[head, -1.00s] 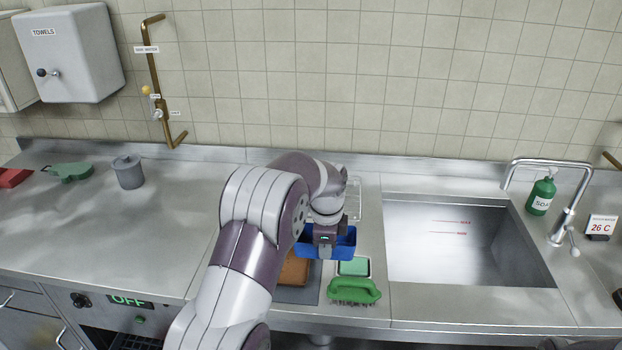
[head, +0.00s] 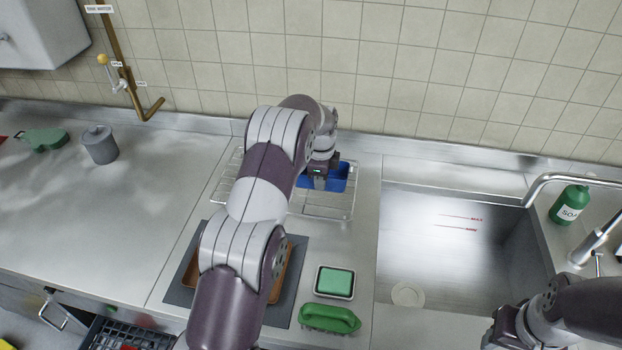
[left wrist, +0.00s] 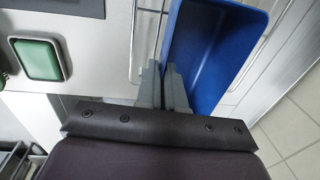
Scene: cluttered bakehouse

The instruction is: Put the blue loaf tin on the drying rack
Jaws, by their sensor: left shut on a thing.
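The blue loaf tin (head: 340,180) is at the back of the counter, over the right rear part of the wire drying rack (head: 326,210). I cannot tell whether it rests on the wires or hangs just above them. My left gripper (head: 318,182) is shut on the tin's near wall. The left wrist view shows the gripper's fingers (left wrist: 165,88) pinching the edge of the tin (left wrist: 212,50), with rack wires beside it. My left arm hides much of the rack's middle. Part of my right arm shows at the lower right in the head view; its fingers cannot be made out.
A green sponge in a dish (head: 335,282) and a green brush (head: 330,319) lie in front of the rack. A brown thing (head: 280,275) on a grey mat (head: 185,292) is partly behind my arm. The sink (head: 455,235) is to the right. The left counter is mostly clear.

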